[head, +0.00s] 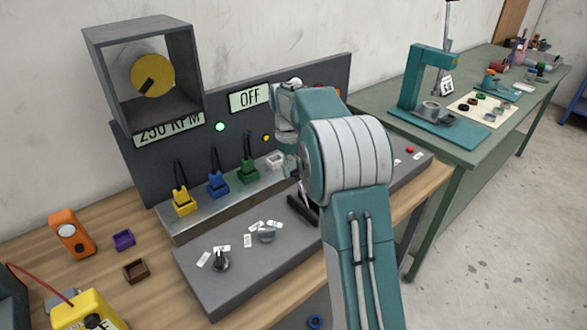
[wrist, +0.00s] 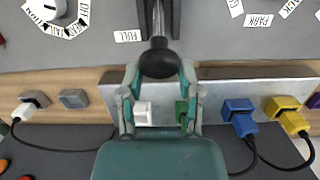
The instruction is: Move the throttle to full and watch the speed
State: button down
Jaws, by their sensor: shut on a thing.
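The throttle is a lever with a round black knob (wrist: 160,64) on a metal shaft. It rises from a black slot in the grey console. In the wrist view, the FULL label (wrist: 127,36) lies left of the slot's near end, close to the knob. My gripper (wrist: 161,75) has its teal fingers on either side of the knob and is shut on it. In the head view, my arm hides most of the lever; the black slot (head: 302,209) shows beside it. The speed readout (head: 168,130) says 250 RPM, below a boxed yellow disc (head: 153,76) with a black mark.
A green lamp (head: 220,127) is lit, and a sign (head: 250,97) reads OFF. Yellow, blue and green plugs (head: 218,183) with cables stand in the strip behind the console. A rotary knob (head: 220,260) sits at the console's front left. A green bench (head: 460,130) stands right.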

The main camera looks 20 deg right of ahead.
jog(key=shift+c, duration=1.3)
grip_release()
jog(key=shift+w+f, duration=0.1)
notch_tip(320, 180, up, 12)
jog(key=w, duration=0.1)
jog(key=shift+w+a, duration=0.3)
jog(key=shift+w, duration=0.05)
jog(key=s+a+r+m+t, duration=0.1)
jog(key=s+a+r+t, duration=0.2)
jog(key=s, duration=0.5)
jog(key=s+a+r+m+t, duration=0.1)
jog(key=s+a+r, duration=0.25)
jog(key=s, duration=0.45)
jog(key=s+a+f+t, duration=0.1)
jog(key=s+a+f, duration=0.1)
jog(key=s+f, duration=0.3)
jog(key=s+a+f+m+t, duration=0.1)
jog(key=s+f, duration=0.4)
jog(key=s, duration=0.7)
jog(key=shift+s+a+t, duration=0.3)
jog(key=shift+a+t, duration=0.3)
jog(key=shift+a, duration=0.25)
